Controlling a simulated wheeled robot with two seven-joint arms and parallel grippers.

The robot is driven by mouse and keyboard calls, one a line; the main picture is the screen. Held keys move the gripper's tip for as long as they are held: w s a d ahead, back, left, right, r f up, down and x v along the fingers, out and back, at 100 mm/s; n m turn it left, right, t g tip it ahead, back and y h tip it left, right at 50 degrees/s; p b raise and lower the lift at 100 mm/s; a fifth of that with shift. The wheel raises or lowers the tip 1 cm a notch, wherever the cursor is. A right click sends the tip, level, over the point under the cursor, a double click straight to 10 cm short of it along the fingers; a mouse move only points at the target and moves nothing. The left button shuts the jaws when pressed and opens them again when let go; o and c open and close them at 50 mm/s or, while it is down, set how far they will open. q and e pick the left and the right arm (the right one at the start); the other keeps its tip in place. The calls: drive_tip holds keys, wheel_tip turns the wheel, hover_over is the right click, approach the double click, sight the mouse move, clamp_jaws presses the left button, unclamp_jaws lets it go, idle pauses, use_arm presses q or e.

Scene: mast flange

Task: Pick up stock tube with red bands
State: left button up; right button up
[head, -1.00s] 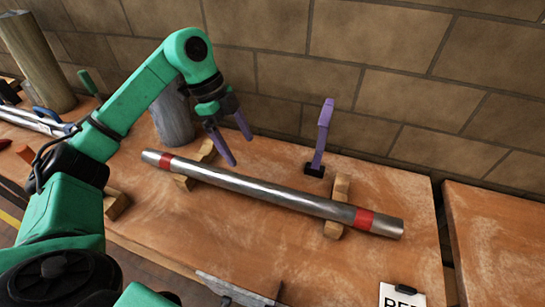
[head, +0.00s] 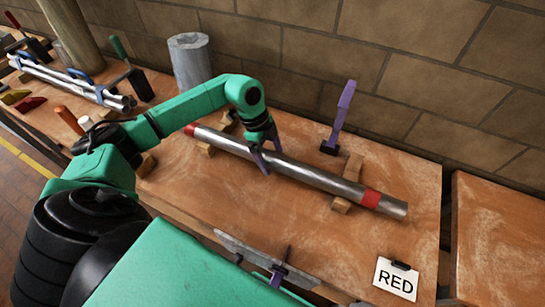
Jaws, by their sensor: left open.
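The stock tube (head: 315,178) is a long steel tube with a red band near each end. It lies across two wooden blocks on the bench, slanting from upper left to lower right. My left gripper (head: 268,158) is open at the tube, left of its middle. Its purple fingers appear to straddle the tube, one on the near side and one towards the far side. Whether they touch it I cannot tell.
A purple upright tool (head: 341,115) stands on a black base just behind the tube. A grey cylinder (head: 190,62) stands at the back left. More tubes (head: 70,80) lie clamped further left. A card reading RED (head: 396,280) is at the front right.

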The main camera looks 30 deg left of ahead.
use_arm(q)
clamp_jaws()
drive_tip(key=shift+w, duration=0.1)
drive_tip(key=shift+r, duration=0.1)
